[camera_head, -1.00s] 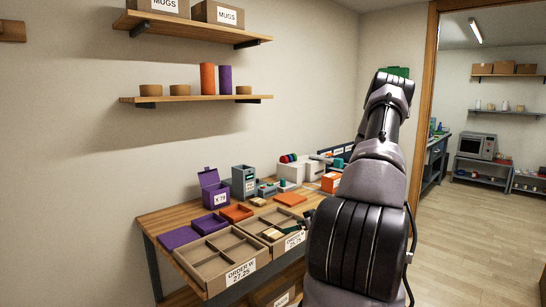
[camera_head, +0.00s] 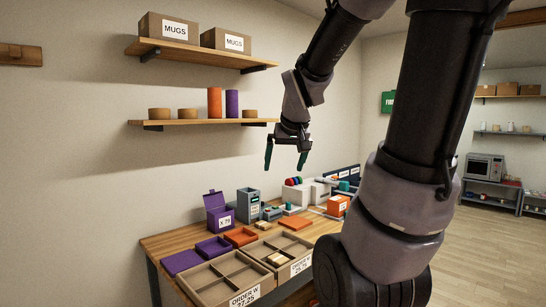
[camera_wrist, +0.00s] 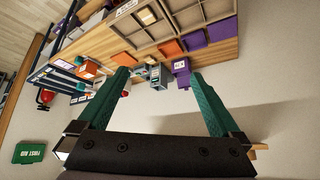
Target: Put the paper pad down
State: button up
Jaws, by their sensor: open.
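A small pale block, which looks like the paper pad (camera_head: 276,258), lies in the front part of the right cardboard order tray (camera_head: 294,237). My gripper (camera_head: 285,162) is high above the back of the bench, well apart from the tray. Its two green fingers are spread with nothing between them. The wrist view also shows the open, empty fingers (camera_wrist: 158,76), with the bench beyond them.
The left order tray (camera_head: 212,268) looks empty. Purple and orange trays, a purple box (camera_head: 218,210) and a grey machine (camera_head: 248,205) stand behind. A wall shelf (camera_head: 205,122) with cylinders is close to my gripper's left.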

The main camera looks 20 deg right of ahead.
jog(key=s+a+r+m+y, duration=0.1)
jog(key=s+a+r+y, duration=0.2)
jog(key=s+a, duration=0.5)
jog(key=s+r, duration=0.1)
jog(key=s, duration=0.2)
